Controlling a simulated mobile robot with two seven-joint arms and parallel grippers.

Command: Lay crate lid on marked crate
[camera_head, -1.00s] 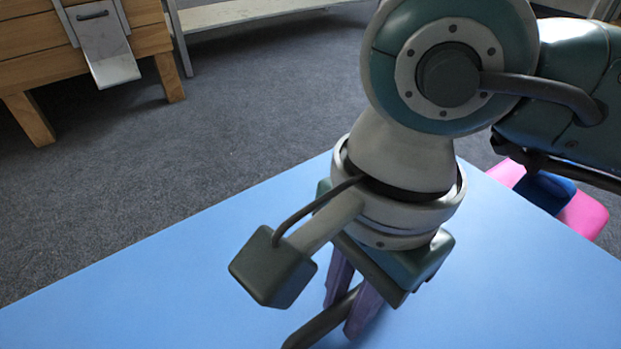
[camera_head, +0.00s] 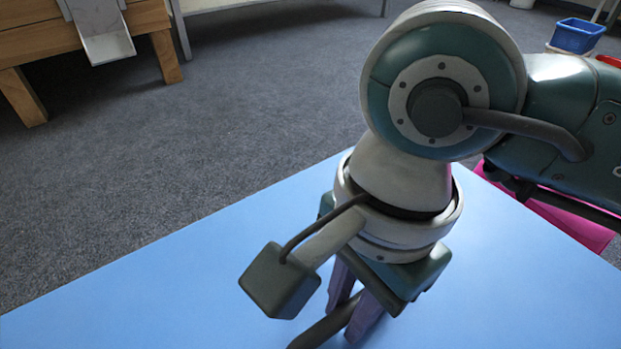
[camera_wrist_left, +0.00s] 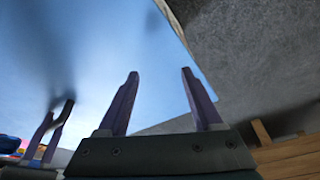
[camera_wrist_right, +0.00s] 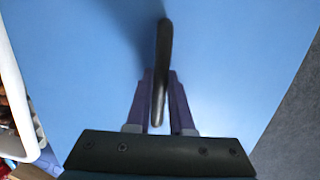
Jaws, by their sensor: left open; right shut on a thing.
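The crate lid looks to be the wide flat light-blue panel (camera_head: 220,270), which also fills most of the right wrist view (camera_wrist_right: 240,60). A dark bar (camera_head: 325,330), apparently its handle, stands over it; it also shows in the right wrist view (camera_wrist_right: 163,50). My right gripper (camera_head: 355,318) is shut on this bar, with a finger on either side. My left gripper (camera_wrist_left: 158,75) is open and empty, over or beside the blue panel in its wrist view; it is outside the head view. I cannot pick out the marked crate.
A white-walled container (camera_wrist_right: 14,90) with mixed contents stands at the left of the right wrist view. A pink object (camera_head: 580,225) shows past the panel's right edge. A blue bin (camera_head: 578,36) stands at the back right, a wooden bench (camera_head: 40,40) at the back left. Grey floor (camera_head: 250,90) between is clear.

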